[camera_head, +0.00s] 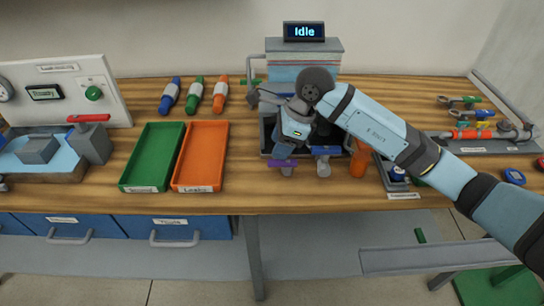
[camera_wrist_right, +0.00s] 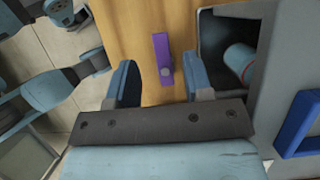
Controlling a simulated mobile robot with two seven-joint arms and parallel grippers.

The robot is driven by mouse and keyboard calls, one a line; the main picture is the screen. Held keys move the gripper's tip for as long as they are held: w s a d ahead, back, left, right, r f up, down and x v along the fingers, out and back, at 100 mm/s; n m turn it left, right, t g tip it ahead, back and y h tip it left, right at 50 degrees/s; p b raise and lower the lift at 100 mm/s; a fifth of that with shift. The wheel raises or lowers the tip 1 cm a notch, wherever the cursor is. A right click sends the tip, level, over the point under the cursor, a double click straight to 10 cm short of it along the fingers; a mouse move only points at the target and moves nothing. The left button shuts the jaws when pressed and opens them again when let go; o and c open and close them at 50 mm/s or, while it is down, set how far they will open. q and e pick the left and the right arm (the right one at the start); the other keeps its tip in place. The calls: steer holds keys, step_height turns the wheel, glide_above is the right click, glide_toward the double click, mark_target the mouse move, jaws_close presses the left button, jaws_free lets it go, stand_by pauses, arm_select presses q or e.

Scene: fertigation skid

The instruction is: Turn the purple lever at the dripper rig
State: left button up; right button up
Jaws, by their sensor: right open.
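The purple lever (camera_head: 282,163) sits on a small grey valve at the front of the dripper rig (camera_head: 305,58), near the table's front edge. In the right wrist view the purple lever (camera_wrist_right: 161,48) shows as an upright bar with a round grey pivot at its lower end. My right gripper (camera_head: 284,150) reaches down just above the purple lever. In the right wrist view my right gripper (camera_wrist_right: 162,82) is open and empty, with the lever between and beyond its two fingers. Whether a finger touches it cannot be told. My left gripper is not in view.
A blue lever (camera_head: 325,150) stands just right of the purple one, and an orange bottle-like object (camera_head: 359,160) is beyond it. A green tray (camera_head: 153,157) and an orange tray (camera_head: 201,157) lie to the left. A display reading "Idle" (camera_head: 304,31) tops the rig.

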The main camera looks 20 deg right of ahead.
mark_target(270, 161)
steer(key=x, duration=0.5)
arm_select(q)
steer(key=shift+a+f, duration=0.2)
